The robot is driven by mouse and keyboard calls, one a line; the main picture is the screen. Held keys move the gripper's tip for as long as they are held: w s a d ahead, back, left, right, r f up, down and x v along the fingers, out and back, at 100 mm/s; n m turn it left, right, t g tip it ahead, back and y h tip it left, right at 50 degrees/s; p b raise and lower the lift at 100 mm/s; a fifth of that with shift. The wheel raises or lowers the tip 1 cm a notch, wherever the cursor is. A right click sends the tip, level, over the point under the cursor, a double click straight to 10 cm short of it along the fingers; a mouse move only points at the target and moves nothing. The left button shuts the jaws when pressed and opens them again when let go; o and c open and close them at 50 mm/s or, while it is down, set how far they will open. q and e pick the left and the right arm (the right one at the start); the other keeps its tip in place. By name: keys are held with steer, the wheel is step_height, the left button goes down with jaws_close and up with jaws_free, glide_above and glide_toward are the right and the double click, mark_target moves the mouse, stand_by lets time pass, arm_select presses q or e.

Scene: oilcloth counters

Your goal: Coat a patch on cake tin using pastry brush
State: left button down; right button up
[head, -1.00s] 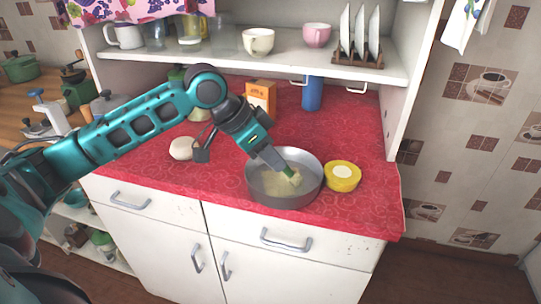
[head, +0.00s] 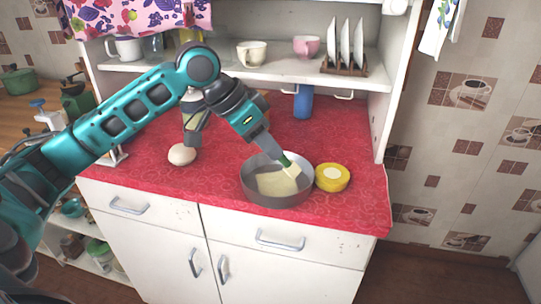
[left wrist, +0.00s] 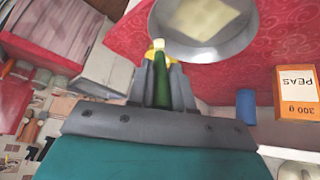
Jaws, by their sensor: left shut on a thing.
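The grey cake tin (head: 274,200) stands on the red oilcloth near the counter's front edge, and its rim also shows in the left wrist view (left wrist: 232,50). A pale yellow patch (head: 275,184) covers part of its floor. My left gripper (head: 278,158) is shut on the green handle of the pastry brush (head: 287,163), tilted down into the tin from above. The brush's green handle and pale tip also show in the left wrist view (left wrist: 161,85). The bristles are at the patch's upper right in the head view; I cannot tell whether they touch. My right gripper is out of view.
A yellow tub (head: 332,178) stands close right of the tin. A pale round item (head: 181,155) lies to the left. A blue cylinder (head: 303,102) and an orange PEAS box (left wrist: 297,92) stand behind. A shelf (head: 285,67) with crockery overhangs the back.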

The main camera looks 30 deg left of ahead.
arm_select(q)
steer(key=shift+r, duration=1.15)
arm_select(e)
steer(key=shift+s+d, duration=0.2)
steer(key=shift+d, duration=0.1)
arm_select(q)
steer(key=shift+s, duration=0.1)
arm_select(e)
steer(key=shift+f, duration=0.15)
